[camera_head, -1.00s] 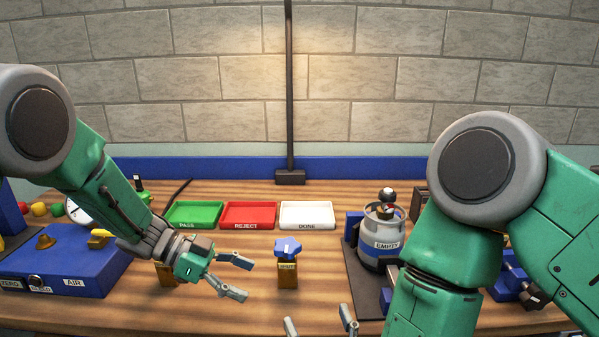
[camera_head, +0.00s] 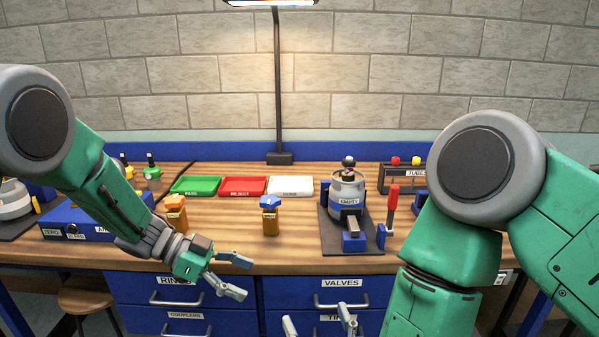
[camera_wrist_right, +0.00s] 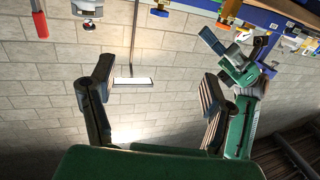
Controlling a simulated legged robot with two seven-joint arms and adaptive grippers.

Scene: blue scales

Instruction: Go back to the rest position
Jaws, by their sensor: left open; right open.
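My left gripper (camera_head: 236,276) is open and empty in the head view, in front of the table's front edge and above the drawers. My right gripper (camera_head: 319,322) shows only its fingertips at the bottom of the head view, beside my right arm. In the right wrist view its two fingers (camera_wrist_right: 155,100) are spread wide with nothing between them. My left gripper also appears at the right of the right wrist view (camera_wrist_right: 232,55).
The wooden workbench (camera_head: 290,245) carries green (camera_head: 196,186), red (camera_head: 243,186) and white (camera_head: 290,186) trays. A blue-topped valve (camera_head: 270,214), an orange-topped valve (camera_head: 176,214) and a grey cylinder (camera_head: 347,190) stand on it. Blue drawers (camera_head: 230,322) lie below. Space before the bench looks free.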

